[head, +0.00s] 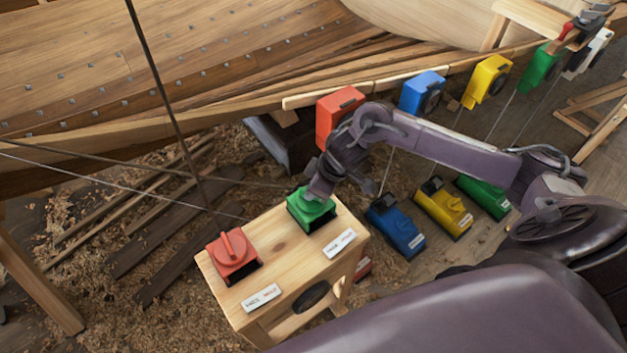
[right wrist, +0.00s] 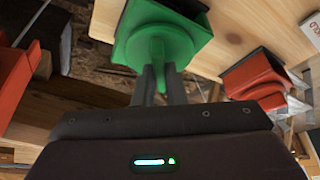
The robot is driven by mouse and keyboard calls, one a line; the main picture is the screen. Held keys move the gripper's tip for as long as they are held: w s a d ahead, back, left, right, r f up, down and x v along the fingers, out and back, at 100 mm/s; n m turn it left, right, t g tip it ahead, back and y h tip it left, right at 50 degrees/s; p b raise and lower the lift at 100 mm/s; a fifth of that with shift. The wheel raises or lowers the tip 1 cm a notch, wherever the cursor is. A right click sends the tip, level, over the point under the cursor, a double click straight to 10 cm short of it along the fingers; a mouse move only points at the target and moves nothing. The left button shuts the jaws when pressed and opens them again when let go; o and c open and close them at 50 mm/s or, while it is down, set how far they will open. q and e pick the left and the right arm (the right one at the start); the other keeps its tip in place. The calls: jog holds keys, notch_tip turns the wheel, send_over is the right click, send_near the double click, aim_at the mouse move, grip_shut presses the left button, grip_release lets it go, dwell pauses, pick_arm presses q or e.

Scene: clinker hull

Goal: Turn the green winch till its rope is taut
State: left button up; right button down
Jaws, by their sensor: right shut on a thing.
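The green winch (head: 311,213) sits on the far right end of a small wooden bench (head: 290,247). My right gripper (head: 314,193) comes down on it from above. In the right wrist view the green winch (right wrist: 185,40) is upper middle, and my right gripper (right wrist: 158,78) is shut on its green handle (right wrist: 157,52). A thin line runs from the left to near the green winch; the arm and winch hide its end, and I cannot tell how tight it is. My left gripper is not in view.
A red winch (head: 233,252) stands on the same bench, left of the green one, with a dark rope rising from it. White labels (head: 262,297) lie along the bench front. Blue (head: 397,230), yellow (head: 443,208) and green boxes stand right. The plank hull (head: 170,75) fills the back.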

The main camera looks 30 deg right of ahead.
jog(key=shift+m+p, duration=0.35)
jog(key=shift+m, duration=0.05)
jog(key=c, duration=1.5)
grip_release()
jog(key=shift+v, duration=3.9)
jog(key=shift+s, duration=0.1)
